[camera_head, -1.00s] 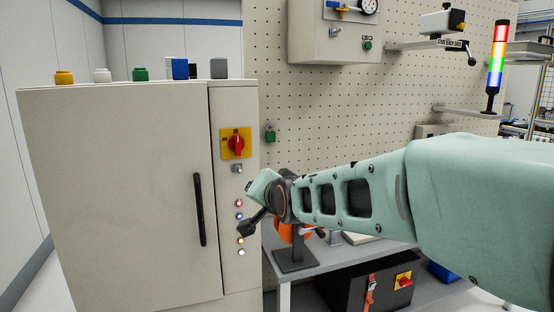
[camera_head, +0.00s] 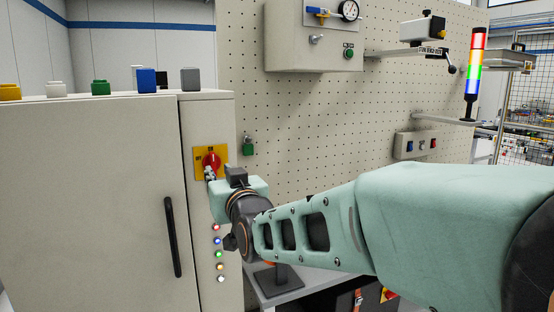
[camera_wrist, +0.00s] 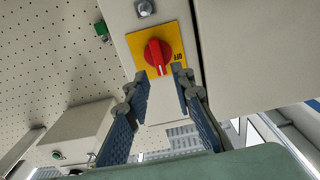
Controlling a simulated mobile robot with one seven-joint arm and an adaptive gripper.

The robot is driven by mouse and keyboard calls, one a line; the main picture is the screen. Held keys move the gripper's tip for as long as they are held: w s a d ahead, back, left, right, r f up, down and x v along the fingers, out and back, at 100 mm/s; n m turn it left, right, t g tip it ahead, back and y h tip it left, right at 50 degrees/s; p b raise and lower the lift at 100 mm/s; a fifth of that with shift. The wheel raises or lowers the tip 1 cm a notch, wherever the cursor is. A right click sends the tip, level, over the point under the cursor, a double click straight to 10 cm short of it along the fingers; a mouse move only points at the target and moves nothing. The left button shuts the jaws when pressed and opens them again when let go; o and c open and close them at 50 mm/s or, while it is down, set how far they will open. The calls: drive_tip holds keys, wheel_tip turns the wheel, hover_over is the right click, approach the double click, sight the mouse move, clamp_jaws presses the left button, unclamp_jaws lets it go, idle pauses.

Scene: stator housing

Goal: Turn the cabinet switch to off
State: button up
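The cabinet switch is a red rotary knob (camera_head: 211,159) on a yellow plate (camera_head: 199,153), high on the right panel of the beige cabinet (camera_head: 90,190). In the wrist view the red knob (camera_wrist: 157,52) shows whole, its grip bar roughly upright in the picture, with "OFF" lettered on the plate to its right. My gripper (camera_head: 211,175) is just below the knob in the head view, partly covering the plate. In the wrist view my gripper (camera_wrist: 160,76) is open, its fingertips spread just short of the knob.
A row of indicator lights (camera_head: 218,253) runs down the panel below my wrist. A black door handle (camera_head: 173,237) stands out to the left. A green padlock (camera_head: 248,146) hangs on the pegboard at right. Coloured blocks (camera_head: 146,79) stand on the cabinet top.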

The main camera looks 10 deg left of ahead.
sight(214, 165)
drive_tip(key=shift+p+x, duration=1.85)
drive_tip(key=shift+x, duration=0.95)
drive_tip(key=shift+w+f, duration=0.3)
drive_tip(key=shift+f, duration=0.05)
drive_tip(key=shift+w+a+b, duration=0.1)
drive_tip(key=shift+w+b, duration=0.05)
drive_tip(key=shift+b, duration=0.4)
